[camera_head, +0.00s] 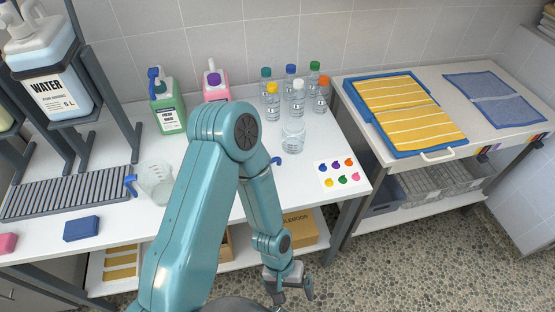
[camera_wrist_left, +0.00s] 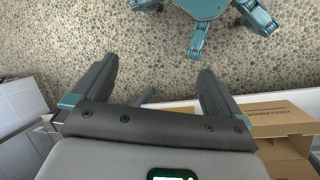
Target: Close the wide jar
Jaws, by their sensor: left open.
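A clear wide jar (camera_head: 293,137) stands upright on the white bench, in front of a group of small bottles. Its top looks uncovered, but it is too small to be sure. A small blue piece (camera_head: 277,161) shows beside my arm, in front of the jar; most of it is hidden and I cannot tell what it is. My left gripper (camera_head: 294,291) hangs low in front of the bench, well away from the jar. In the left wrist view the left gripper (camera_wrist_left: 158,85) is open and empty above the pebbled floor. My right gripper is in neither view.
Several bottles with coloured caps (camera_head: 297,97) stand behind the jar. A colour-dot card (camera_head: 338,172) lies to its right. A clear jug (camera_head: 156,182) and a blue sponge (camera_head: 81,228) are at the left. Cardboard boxes (camera_head: 298,228) sit on the lower shelf.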

